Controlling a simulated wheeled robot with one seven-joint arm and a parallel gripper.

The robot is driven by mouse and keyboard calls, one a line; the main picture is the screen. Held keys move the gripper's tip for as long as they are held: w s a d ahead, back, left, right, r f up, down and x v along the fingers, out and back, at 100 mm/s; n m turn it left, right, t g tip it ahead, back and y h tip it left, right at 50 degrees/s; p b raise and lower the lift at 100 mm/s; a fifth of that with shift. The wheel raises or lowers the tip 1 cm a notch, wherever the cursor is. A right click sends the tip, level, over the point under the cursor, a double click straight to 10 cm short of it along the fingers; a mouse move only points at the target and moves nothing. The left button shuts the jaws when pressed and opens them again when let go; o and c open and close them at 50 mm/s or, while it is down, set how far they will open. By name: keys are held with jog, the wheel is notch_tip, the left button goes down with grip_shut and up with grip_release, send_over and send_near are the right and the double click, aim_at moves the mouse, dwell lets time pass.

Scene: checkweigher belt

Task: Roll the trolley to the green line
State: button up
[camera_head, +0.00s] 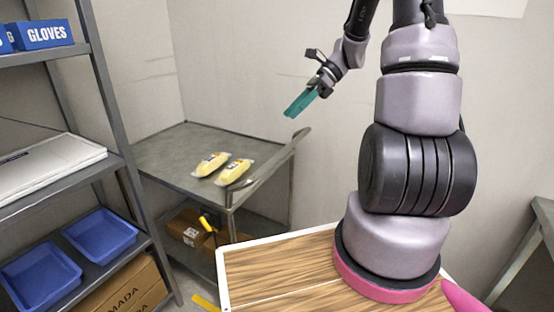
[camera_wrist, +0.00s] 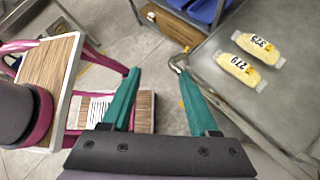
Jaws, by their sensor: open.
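The trolley (camera_head: 165,155) is a grey metal cart with a flat top, a lower shelf and a raised handle bar (camera_head: 272,160) along its right side. It stands by the back wall. My gripper (camera_head: 300,102) is above the handle's far end in the head view, teal fingers pointing down-left. In the wrist view my gripper (camera_wrist: 158,72) is open and empty. A bent metal end of the handle (camera_wrist: 178,62) shows beside the right fingertip; I cannot tell if they touch. No green line shows in either view.
Two yellow labelled packs (camera_head: 210,164) (camera_head: 234,172) lie on the trolley top. A cardboard box (camera_head: 187,228) sits on its lower shelf. A grey rack (camera_head: 115,165) with blue trays (camera_head: 100,235) stands left. Yellow floor tape (camera_head: 205,302) shows at the bottom. A table edge (camera_head: 540,225) is at right.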

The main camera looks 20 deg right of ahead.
jog(key=w+d+f+m+t+y, duration=0.1)
jog(key=w+d+f+m+y, duration=0.15)
jog(key=f+m, duration=0.3)
jog(key=w+d+f+m+t+y, duration=0.1)
jog(key=w+d+f+m+y, duration=0.15)
jog(key=f+m+y, duration=0.35)
jog(key=m+t, duration=0.7)
jog(key=m, duration=0.1)
send_near(277, 158)
jog(key=x, duration=0.3)
jog(key=w+x, duration=0.1)
jog(key=x, duration=0.2)
jog(key=f+x, duration=0.1)
jog(key=x, duration=0.3)
jog(key=shift+w+d, duration=0.25)
jog(key=shift+w, duration=0.1)
grip_shut()
